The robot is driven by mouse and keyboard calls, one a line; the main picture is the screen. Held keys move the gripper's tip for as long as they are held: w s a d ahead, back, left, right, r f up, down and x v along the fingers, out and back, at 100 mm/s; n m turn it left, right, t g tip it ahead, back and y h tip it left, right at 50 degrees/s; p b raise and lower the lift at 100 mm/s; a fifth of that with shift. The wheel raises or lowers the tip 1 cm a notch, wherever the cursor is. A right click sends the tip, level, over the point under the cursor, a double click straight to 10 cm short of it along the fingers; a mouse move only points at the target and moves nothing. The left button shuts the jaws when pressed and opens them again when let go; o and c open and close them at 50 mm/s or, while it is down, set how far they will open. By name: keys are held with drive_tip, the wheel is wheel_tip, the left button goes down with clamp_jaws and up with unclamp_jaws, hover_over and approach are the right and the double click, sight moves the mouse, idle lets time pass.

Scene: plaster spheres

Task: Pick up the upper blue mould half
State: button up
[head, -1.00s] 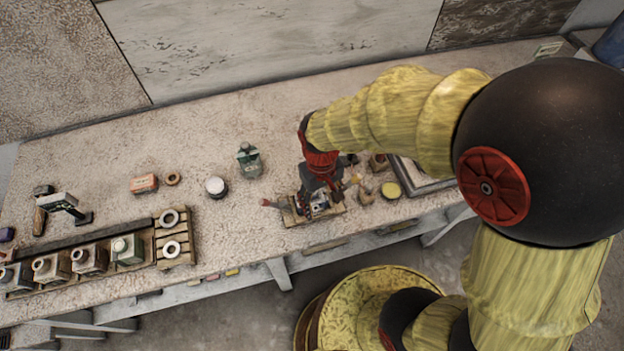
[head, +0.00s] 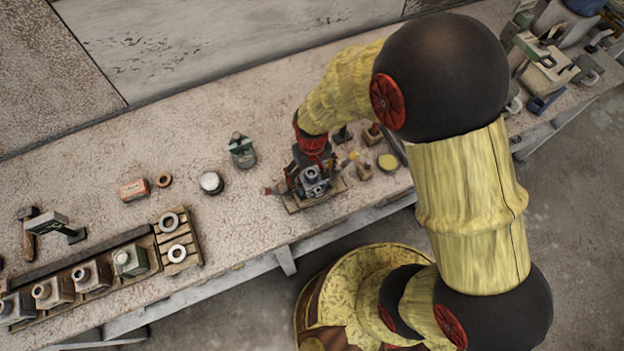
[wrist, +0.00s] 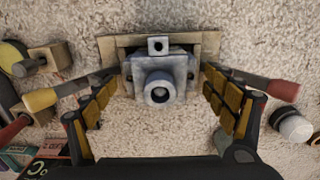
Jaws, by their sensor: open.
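The mould half (wrist: 180,68) is a squarish grey-blue block with a round collar and a dark hole, in the middle of the wrist view. It also shows small in the head view (head: 311,174). It sits on a wooden stand (wrist: 113,47); whether a lower half lies beneath it is hidden. My gripper (wrist: 160,92) is open, with one yellow-padded finger on each side of the mould. Gaps show between the fingers and the collar; I cannot tell whether anything touches the block. In the head view my gripper (head: 312,172) is over the stand.
A white-topped jar (wrist: 294,126) is at the right in the wrist view. A wooden rack with several moulds (head: 190,262) stands at the bench's left front. Bench around the white-topped jar is mostly clear.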

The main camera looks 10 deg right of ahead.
drive_tip(key=shift+f, duration=0.8)
drive_tip(key=shift+c, duration=0.6)
drive_tip(key=c, duration=0.9)
